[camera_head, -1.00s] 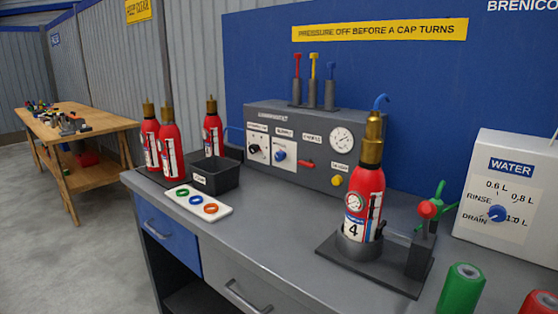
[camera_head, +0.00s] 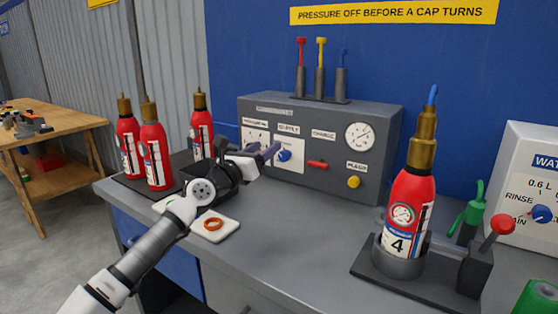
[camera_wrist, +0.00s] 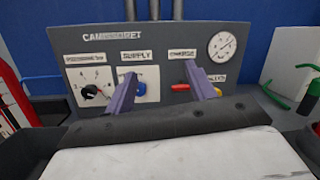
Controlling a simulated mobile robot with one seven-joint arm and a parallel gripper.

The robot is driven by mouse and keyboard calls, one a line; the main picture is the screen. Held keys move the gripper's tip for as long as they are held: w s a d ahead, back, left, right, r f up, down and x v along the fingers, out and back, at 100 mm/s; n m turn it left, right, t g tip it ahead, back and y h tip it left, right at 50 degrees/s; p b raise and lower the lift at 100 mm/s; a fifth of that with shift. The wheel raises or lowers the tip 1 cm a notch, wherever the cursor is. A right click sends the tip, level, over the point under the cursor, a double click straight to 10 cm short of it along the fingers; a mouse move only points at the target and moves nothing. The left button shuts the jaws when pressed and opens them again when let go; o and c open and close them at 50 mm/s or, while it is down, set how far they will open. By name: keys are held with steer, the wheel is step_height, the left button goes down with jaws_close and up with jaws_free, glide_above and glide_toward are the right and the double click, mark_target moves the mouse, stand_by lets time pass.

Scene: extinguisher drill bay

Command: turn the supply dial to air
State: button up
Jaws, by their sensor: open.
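The supply dial is a blue knob (camera_head: 284,155) on a white plate at the left of the grey control panel (camera_head: 330,185). In the wrist view the blue knob (camera_wrist: 140,89) sits under the SUPPLY label, just right of my left finger, which covers part of its plate. Where its pointer is set is too small to tell. My gripper (camera_head: 264,149) is open and empty, in front of the panel's left part. In the wrist view my gripper (camera_wrist: 160,72) has its two purple-grey fingers apart, the right one before the CHARGE area.
A black knob (camera_wrist: 91,91) is left of the supply dial; a red lever (camera_wrist: 180,87) and yellow button (camera_head: 353,182) are right. Red extinguishers (camera_head: 155,155) stand left; another (camera_head: 405,215) stands in a holder right. A white ring tray (camera_head: 229,225) lies below my arm.

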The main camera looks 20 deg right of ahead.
mark_target(282, 156)
steer(key=w+a+f+m+y, duration=0.1)
steer(key=w+f+y, duration=0.1)
steer(key=f, duration=0.2)
steer(key=w+a+f+y, duration=0.1)
steer(key=w+f, duration=0.2)
steer(key=f, duration=0.2)
steer(key=x, duration=0.4)
steer(key=p+x, duration=0.1)
steer(key=x, duration=0.8)
steer(key=shift+s+d+r, duration=0.2)
steer(key=shift+d, duration=0.25)
steer(key=c, duration=1)
steer(key=shift+o, duration=0.2)
